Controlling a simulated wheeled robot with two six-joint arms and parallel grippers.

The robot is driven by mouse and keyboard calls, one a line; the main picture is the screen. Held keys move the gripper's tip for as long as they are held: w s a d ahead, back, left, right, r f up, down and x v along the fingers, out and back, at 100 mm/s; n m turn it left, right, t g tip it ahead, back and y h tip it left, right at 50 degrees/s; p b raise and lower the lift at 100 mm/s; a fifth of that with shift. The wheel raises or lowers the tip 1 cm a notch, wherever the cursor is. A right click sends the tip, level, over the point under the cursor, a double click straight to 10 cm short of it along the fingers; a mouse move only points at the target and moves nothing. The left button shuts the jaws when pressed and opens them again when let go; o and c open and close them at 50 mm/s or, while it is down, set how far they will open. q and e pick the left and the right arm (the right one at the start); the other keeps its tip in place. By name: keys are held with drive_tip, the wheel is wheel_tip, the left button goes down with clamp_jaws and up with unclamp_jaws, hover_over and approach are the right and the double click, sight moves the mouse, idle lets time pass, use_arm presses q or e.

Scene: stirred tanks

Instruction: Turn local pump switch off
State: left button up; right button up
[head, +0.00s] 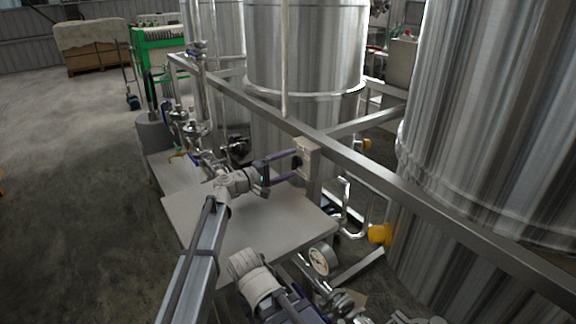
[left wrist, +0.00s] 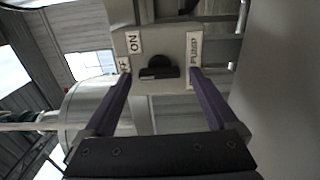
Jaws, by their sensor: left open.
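The local pump switch box (head: 309,158) is a small beige box on the steel frame beside the tanks. In the left wrist view its face (left wrist: 120,40) carries ON, OFF and PUMP labels, turned sideways in the picture. Its black rotary knob (left wrist: 158,72) has a bar lying roughly horizontal in that view; I cannot tell surely which label it points to. My left gripper (head: 297,165) is open in front of the box, its two purple fingers on either side of the knob. Contact with the knob cannot be told. The right gripper is not identifiable in view.
Large steel tanks (head: 305,50) stand behind the frame rail (head: 385,182). A grey platform (head: 250,222) lies below my left wrist. A pressure gauge (head: 319,261), pipes and a yellow fitting (head: 381,235) are near its right. Open floor (head: 70,200) is at left.

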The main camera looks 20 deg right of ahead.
use_arm(q)
drive_tip(key=v, duration=0.7)
drive_tip(key=shift+s+a, duration=0.15)
drive_tip(key=shift+a, duration=0.2)
